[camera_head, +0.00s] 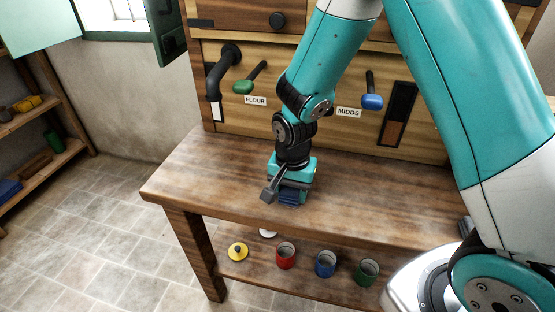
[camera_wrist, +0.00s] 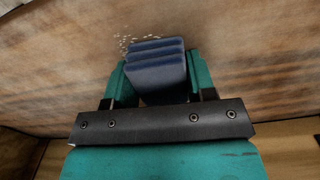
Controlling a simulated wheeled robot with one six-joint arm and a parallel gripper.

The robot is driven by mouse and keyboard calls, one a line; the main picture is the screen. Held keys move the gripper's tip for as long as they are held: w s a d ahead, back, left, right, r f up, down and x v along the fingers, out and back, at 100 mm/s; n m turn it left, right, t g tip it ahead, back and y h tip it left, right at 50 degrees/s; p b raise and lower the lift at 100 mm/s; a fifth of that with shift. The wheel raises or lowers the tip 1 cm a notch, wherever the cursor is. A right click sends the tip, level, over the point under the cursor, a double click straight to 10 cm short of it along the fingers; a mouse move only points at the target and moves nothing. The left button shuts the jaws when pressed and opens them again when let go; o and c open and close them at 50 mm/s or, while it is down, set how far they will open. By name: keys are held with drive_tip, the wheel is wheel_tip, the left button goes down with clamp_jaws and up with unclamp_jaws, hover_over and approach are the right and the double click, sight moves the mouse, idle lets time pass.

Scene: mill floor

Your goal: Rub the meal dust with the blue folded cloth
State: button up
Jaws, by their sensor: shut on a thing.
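The blue folded cloth (camera_wrist: 157,72) is between the two fingers of my gripper (camera_wrist: 158,85) in the wrist view. My gripper is shut on it. In the head view my gripper (camera_head: 289,192) points down at the wooden bench top, and the cloth (camera_head: 289,198) shows below it, low at the bench surface. Whether it touches the wood I cannot tell. The meal dust (camera_wrist: 126,42) is a scatter of pale specks just beyond the cloth's upper left edge in the wrist view. In the head view I cannot make the dust out.
The bench top (camera_head: 190,178) is otherwise bare. Behind it stands a wooden cabinet with a green handle (camera_head: 243,87) by FLOUR and a blue handle (camera_head: 371,101) by MIDDS. Red (camera_head: 286,258), blue (camera_head: 325,266) and green (camera_head: 366,271) cups stand on the lower shelf.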

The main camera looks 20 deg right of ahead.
drive_tip(key=shift+w+a+r, duration=0.2)
drive_tip(key=shift+a, duration=0.1)
drive_tip(key=shift+w+a+f, duration=0.1)
drive_tip(key=shift+w+a, duration=0.1)
drive_tip(key=shift+a, duration=0.1)
wheel_tip(320, 180, up, 3)
drive_tip(key=shift+d+r+p, duration=0.1)
drive_tip(key=shift+p, duration=1)
drive_tip(key=shift+r+p, duration=2.3)
drive_tip(key=shift+r, duration=0.2)
drive_tip(key=shift+r, duration=0.1)
